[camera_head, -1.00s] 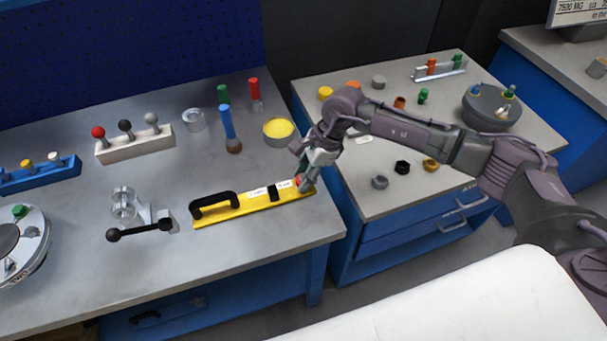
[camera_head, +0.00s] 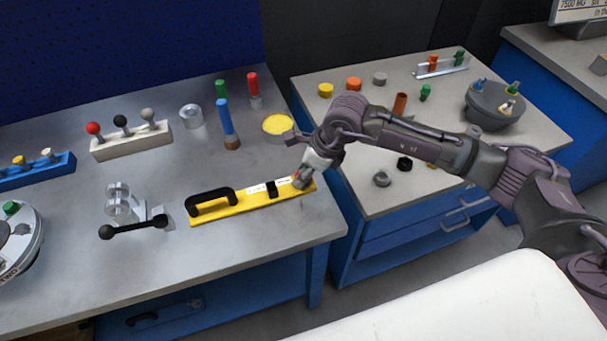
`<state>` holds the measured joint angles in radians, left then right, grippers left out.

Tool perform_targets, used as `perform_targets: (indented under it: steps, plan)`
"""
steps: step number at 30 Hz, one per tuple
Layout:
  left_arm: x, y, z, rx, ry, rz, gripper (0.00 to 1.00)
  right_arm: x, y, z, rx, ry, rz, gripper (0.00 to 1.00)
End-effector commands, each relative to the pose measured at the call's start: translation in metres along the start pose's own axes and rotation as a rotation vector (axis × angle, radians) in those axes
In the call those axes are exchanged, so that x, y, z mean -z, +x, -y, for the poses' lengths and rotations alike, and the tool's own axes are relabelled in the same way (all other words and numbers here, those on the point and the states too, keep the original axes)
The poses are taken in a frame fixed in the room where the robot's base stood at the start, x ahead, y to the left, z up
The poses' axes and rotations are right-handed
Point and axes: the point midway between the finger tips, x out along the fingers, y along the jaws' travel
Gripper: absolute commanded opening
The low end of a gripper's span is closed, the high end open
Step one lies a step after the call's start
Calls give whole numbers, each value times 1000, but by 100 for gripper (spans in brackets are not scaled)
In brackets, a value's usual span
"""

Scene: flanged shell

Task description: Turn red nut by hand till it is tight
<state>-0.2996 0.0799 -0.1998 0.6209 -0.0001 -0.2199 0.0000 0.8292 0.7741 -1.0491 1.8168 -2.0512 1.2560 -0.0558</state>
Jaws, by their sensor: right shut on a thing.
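The yellow bar (camera_head: 238,206) with a black handle (camera_head: 211,201) lies near the front of the left workbench. My right gripper (camera_head: 301,180) points down at the bar's right end. My left gripper is not in view.
A yellow-topped round dish (camera_head: 278,128) stands just behind my right gripper. Upright blue (camera_head: 226,120), green and red-handled pieces stand farther back. A gap separates this bench from the right bench (camera_head: 340,125), under my right arm. The metal surface in front of the bar is clear.

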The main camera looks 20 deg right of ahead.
Motion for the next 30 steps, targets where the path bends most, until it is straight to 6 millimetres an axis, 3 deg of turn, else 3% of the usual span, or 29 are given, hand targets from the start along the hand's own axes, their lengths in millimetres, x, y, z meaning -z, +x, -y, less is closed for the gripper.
perform_targets:
  steps: [30]
  plan:
    - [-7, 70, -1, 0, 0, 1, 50, -2, 1, -1, 343, 829, 6, 1]
